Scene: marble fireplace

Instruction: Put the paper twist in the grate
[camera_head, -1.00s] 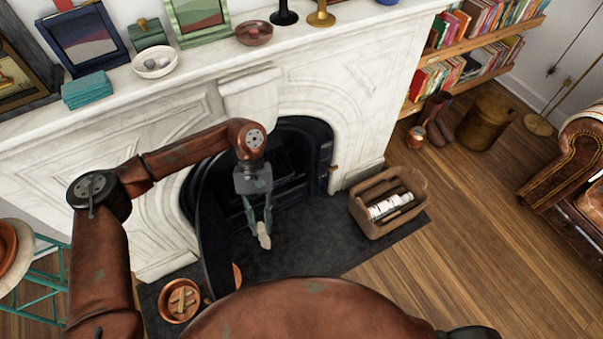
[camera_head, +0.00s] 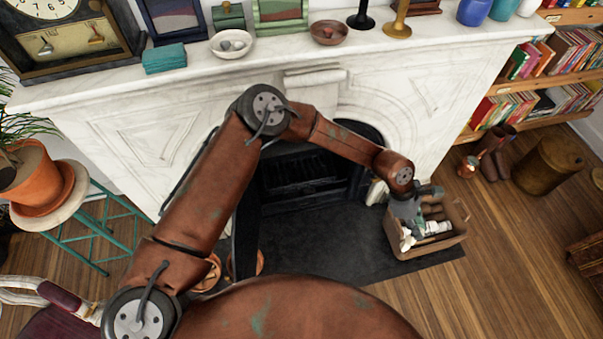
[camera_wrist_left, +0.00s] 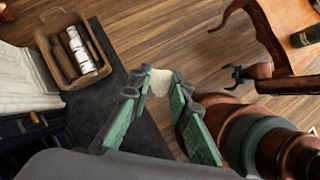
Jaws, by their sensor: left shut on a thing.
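The pale paper twist (camera_wrist_left: 160,82) is between the fingertips of my left gripper (camera_wrist_left: 160,86) in the left wrist view, its end sticking out past them. In the head view my left gripper (camera_head: 407,232) points down, in front of or over the left part of the wooden log basket, with the twist (camera_head: 406,243) at its tips. The dark grate (camera_head: 303,176) sits in the fireplace opening, left of the gripper and apart from it. My arm crosses in front of part of the fireplace. My right gripper (camera_wrist_left: 236,76) shows small in the wrist view, its fingers apart and empty.
The slab before the grate is largely clear. The marble mantel (camera_head: 285,62) carries bowls, frames and candlesticks. A teal stool (camera_head: 95,225) with a potted plant stands at left.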

